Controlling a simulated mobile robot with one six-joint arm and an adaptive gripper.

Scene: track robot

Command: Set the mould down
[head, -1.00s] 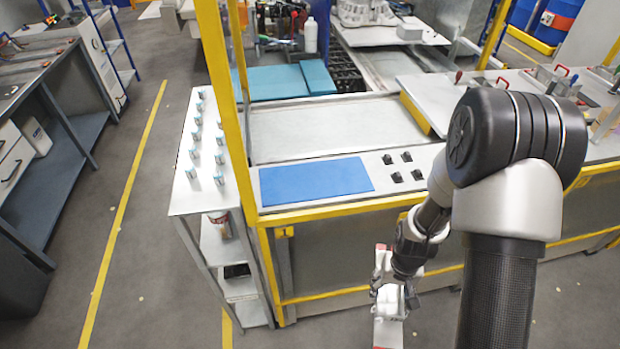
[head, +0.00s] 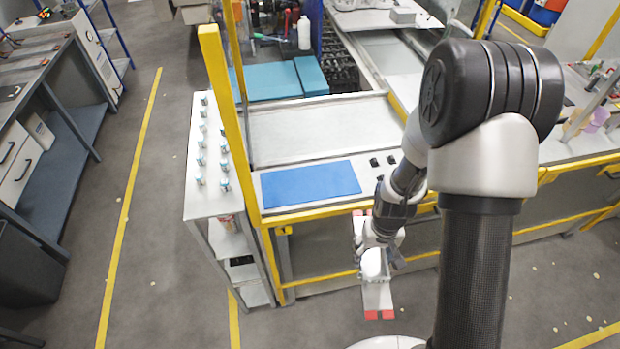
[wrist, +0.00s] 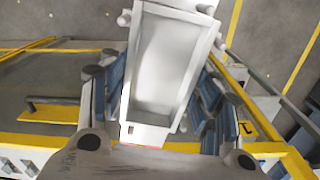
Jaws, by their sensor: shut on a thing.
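The mould (head: 377,296) is a pale, long, narrow piece with red ends in the head view. In the wrist view the mould (wrist: 163,62) is a whitish rectangular trough with a raised rim, its hollow facing the camera. My gripper (head: 378,258) is shut on it, with blue-padded fingers on either side in the wrist view (wrist: 160,80). The mould is held in the air in front of the yellow-edged bench, above the floor in the picture. Part of it is hidden behind my gripper in the head view.
A blue mat (head: 310,184) lies bare on the bench top, with black clips (head: 376,161) beside it. A yellow post (head: 230,115) rises at the bench's left corner. A side shelf (head: 203,180) carries several small cylinders. The bench's front edge has a yellow rail (head: 325,213).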

